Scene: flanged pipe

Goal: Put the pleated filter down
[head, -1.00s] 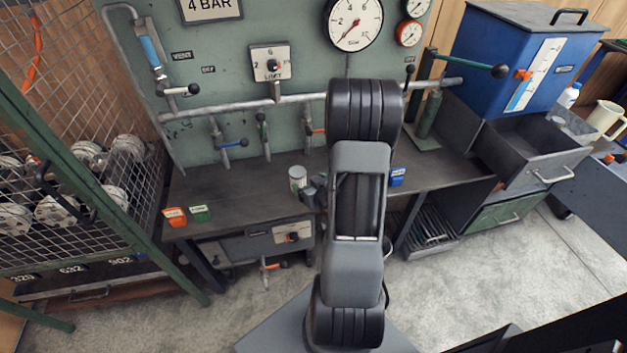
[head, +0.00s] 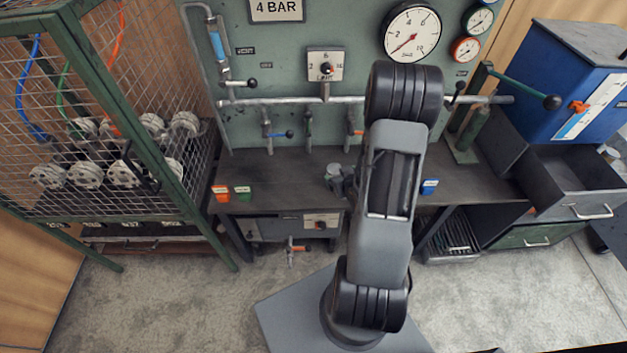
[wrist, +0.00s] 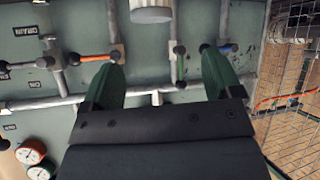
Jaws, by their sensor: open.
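In the head view my gripper (head: 346,183) is small and dark beside the filter, mostly behind my arm.
Behind the bench stands a green panel with pipes, valve handles and a pressure gauge (head: 411,32). Orange (head: 221,193) and green (head: 242,192) tags sit at the bench's left. A mesh cage (head: 110,130) with flanged parts stands left, a blue tank (head: 575,80) right.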

